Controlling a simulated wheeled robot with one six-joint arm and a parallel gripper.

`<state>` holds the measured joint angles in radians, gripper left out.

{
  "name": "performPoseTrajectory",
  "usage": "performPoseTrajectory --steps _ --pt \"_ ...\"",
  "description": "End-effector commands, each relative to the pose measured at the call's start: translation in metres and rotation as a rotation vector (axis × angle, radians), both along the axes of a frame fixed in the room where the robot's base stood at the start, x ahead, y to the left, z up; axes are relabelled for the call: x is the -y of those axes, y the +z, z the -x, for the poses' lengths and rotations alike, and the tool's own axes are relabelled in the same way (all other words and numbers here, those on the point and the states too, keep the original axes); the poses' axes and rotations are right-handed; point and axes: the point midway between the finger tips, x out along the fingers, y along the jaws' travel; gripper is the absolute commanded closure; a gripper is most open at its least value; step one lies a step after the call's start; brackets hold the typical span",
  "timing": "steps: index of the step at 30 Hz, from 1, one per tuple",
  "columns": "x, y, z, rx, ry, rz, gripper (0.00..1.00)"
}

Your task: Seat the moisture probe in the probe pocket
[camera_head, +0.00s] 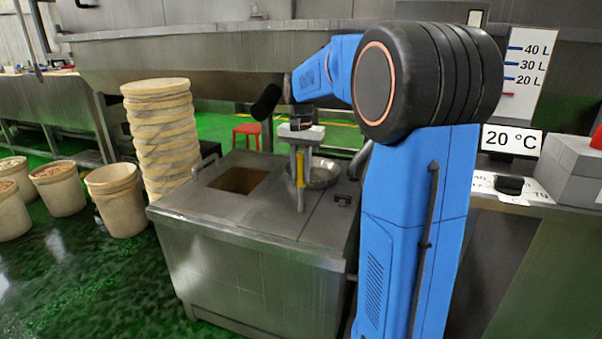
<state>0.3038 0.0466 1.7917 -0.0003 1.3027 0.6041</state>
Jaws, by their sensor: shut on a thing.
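My gripper (300,165) points down over the steel cabinet in the middle of the view. It is shut on a slim upright thing with a yellow part, which I take to be the moisture probe (300,172). The fingers partly hide it. Its lower end is near the cabinet top, and I cannot tell whether it touches. I cannot pick out the probe pocket for certain. A square opening (238,180) with a brown inside lies in the cabinet top, left of my gripper.
The steel cabinet (240,265) has a round metal dish (323,176) on top, behind my gripper. Stacked pale tubs (165,140) stand close to its left. Several buckets are on the green floor. A "20 °C" sign (512,140) and grey blocks (575,168) are at right.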

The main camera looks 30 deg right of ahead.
Motion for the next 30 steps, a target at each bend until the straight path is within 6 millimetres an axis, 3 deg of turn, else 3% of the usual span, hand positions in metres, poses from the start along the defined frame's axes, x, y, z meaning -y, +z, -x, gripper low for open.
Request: performPoseTrajectory --steps 6,7,9,20,26,30 --pt "0.000 -0.003 0.000 0.000 0.000 0.000 1.00" --pt "0.000 -0.003 0.000 0.000 0.000 0.000 0.73" --pt "0.000 -0.002 0.000 0.000 0.000 0.000 0.61" --pt "0.000 0.001 0.000 0.001 0.000 0.001 0.61" --pt "0.000 0.027 -0.001 0.003 0.000 0.000 0.61" --pt "0.000 0.055 -0.001 0.003 0.000 0.001 0.61"
